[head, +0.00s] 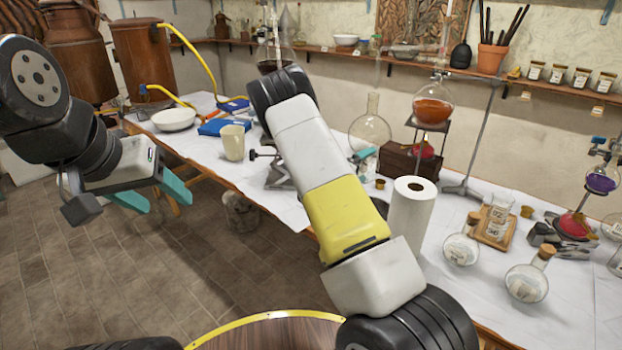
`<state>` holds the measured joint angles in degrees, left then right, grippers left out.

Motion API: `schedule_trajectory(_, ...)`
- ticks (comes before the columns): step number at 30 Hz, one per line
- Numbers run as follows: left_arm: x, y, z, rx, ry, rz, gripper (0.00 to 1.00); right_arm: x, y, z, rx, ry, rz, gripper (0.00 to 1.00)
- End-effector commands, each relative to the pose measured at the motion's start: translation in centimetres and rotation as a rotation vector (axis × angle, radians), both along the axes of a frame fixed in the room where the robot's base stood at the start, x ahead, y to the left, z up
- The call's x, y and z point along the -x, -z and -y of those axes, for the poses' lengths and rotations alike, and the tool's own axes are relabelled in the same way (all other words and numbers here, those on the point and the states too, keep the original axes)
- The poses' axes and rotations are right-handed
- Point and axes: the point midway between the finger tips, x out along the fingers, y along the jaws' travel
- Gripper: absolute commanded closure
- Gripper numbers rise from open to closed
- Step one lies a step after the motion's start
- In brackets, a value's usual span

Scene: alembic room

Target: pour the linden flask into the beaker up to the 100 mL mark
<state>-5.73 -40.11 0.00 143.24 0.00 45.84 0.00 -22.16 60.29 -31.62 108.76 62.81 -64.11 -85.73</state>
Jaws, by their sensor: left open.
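Two round corked flasks with pale labels stand on the white-covered table at the right: one flask (460,249) and a nearer flask (527,283). I cannot read which is the linden one. A clear glass vessel (499,212), perhaps the beaker, is at a small wooden board (484,237) behind them; its marks are too small to read. My left gripper (156,194), with teal fingers, is open and empty over the floor at the left, far from the flasks. My right arm crosses the middle; a teal piece (362,155) behind it may be its fingertip, the rest is hidden.
A paper towel roll (411,222) stands left of the flasks. An orange-filled flask (433,108) sits on a stand behind. A cream mug (232,142) and white bowl (173,119) are at the far left of the table. Burners and stands crowd the right edge.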

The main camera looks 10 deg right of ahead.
Motion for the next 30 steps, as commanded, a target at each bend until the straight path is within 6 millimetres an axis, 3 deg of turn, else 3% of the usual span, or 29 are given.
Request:
schedule_trajectory(15, 0.0, 0.0, 0.0, 0.000, 0.000, 0.000, 0.44, 0.0, 2.9, 0.2, -0.322, 0.001, 0.200, 0.65)
schedule_trajectory(30, 0.0, 0.0, 0.0, 0.000, 0.000, 0.000, 0.44, -0.7, 5.4, -1.1, -0.644, 0.002, 0.397, 0.65)
